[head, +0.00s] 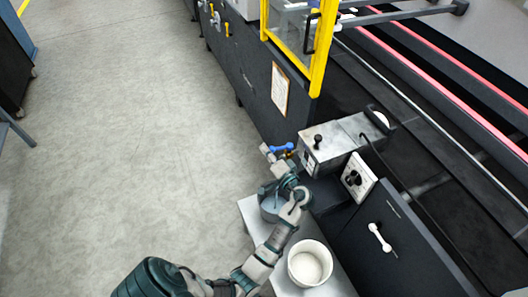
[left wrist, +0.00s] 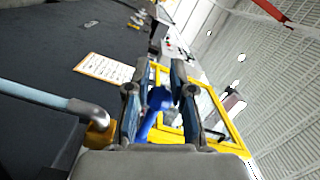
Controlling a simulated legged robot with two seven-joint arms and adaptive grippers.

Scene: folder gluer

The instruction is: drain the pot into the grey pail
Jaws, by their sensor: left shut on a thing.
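The pot is a grey metal box (head: 327,143) with a black knob on its lid, fixed to the side of the dark machine. A blue lever (head: 284,148) stands out at its left side; it also shows in the left wrist view (left wrist: 157,101). My left gripper (head: 270,155) is at this lever, and the wrist view shows its two fingers (left wrist: 156,108) shut around the lever. A grey-blue rounded pail (head: 268,208) stands below, mostly hidden by my left arm; its inside cannot be seen. My right gripper is out of view.
A white tub (head: 296,268) with pale contents stands on the light platform (head: 336,284), right of my arm. A pipe (left wrist: 45,98) shows at wrist-view left.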

